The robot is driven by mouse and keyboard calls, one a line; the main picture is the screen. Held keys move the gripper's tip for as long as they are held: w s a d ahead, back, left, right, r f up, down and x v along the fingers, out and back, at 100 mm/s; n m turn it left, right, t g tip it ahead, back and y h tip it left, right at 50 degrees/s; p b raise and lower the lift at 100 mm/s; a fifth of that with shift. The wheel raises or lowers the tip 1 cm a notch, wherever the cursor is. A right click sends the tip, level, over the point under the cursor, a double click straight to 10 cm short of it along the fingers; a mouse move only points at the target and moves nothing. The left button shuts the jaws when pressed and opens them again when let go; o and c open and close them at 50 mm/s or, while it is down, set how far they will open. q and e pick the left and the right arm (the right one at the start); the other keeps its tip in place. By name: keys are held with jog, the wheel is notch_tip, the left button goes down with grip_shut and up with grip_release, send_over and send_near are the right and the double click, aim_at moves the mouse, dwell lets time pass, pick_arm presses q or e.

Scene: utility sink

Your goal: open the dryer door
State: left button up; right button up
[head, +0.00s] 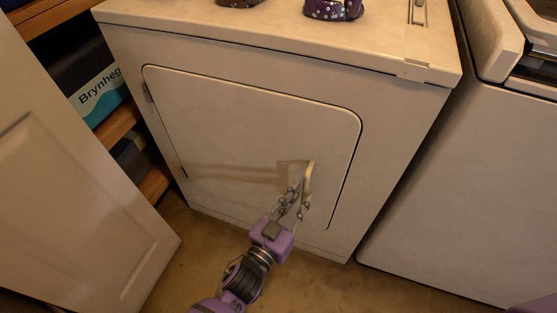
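The dryer (400,130) is a cream-white box in the middle of the head view. Its door (225,125) is a rounded panel on the front and looks shut, flush with the front. A pale, upright curved handle (310,172) stands on the door's right part. My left gripper (298,197) is at the lower part of the handle, with its fingers overlapping it in the picture. Whether the fingers touch or grip the handle cannot be made out. The lower end of the handle is partly hidden by the fingers. My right gripper is out of view.
A white panelled door (70,170) stands at the left, near the dryer's front left side. Behind it are wooden shelves with a box (97,95). Another white appliance (470,190) stands at the right. Bare floor (200,243) shows in front of the dryer.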

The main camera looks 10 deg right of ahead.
aim_at(304, 193)
pick_arm(q)
jog(key=shift+b+x, duration=0.3)
jog(key=shift+x, duration=1.25)
jog(key=shift+c, duration=0.5)
grip_shut()
